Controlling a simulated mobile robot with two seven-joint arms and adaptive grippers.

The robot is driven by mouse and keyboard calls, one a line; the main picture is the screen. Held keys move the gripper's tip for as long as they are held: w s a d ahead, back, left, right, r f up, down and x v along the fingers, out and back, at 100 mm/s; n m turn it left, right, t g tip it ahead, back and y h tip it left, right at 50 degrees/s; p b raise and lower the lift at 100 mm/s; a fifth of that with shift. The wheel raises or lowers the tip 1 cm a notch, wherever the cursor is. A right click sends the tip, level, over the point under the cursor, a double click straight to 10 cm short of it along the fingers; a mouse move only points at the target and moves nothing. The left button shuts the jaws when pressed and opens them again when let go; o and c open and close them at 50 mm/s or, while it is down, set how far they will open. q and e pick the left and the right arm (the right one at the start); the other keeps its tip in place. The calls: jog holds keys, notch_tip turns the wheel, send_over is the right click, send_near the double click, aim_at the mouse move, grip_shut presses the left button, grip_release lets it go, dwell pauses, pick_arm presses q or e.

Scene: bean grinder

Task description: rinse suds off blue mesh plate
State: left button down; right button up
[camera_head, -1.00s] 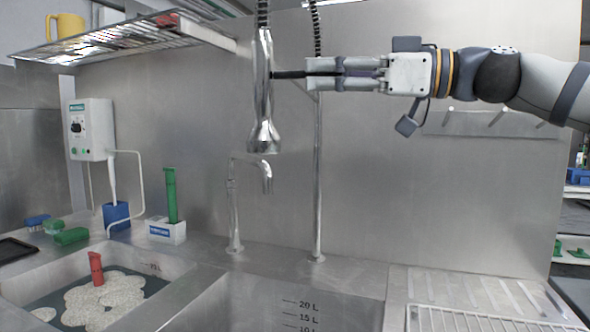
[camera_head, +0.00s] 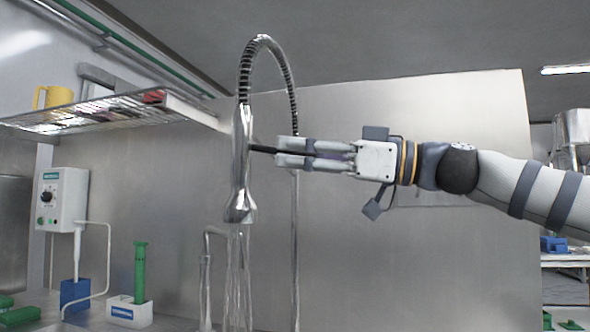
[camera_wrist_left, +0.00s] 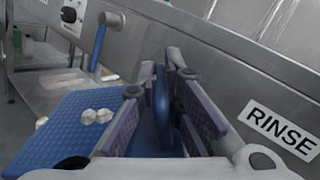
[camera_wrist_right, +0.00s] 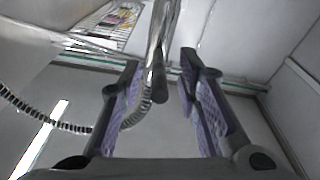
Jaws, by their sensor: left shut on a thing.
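The blue mesh plate (camera_wrist_left: 75,125) shows in the left wrist view, with several white suds clumps (camera_wrist_left: 97,116) on it. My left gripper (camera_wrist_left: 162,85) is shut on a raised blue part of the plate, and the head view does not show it. The chrome spray head (camera_head: 240,165) hangs from its coiled hose in the head view, and water (camera_head: 238,275) runs down from it. My right gripper (camera_head: 280,152) is beside the spray head, its fingers apart on either side of the black lever (camera_wrist_right: 158,82). The right wrist view shows gaps between lever and fingers.
A RINSE label (camera_wrist_left: 281,130) is on the steel wall right of my left gripper. A white control box (camera_head: 61,200), a green-handled tool (camera_head: 140,272) in a white holder and a wire shelf (camera_head: 110,112) stand at the left. A thin faucet (camera_head: 206,270) is below the spray head.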

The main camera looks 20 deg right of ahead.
jog(key=v, duration=1.2)
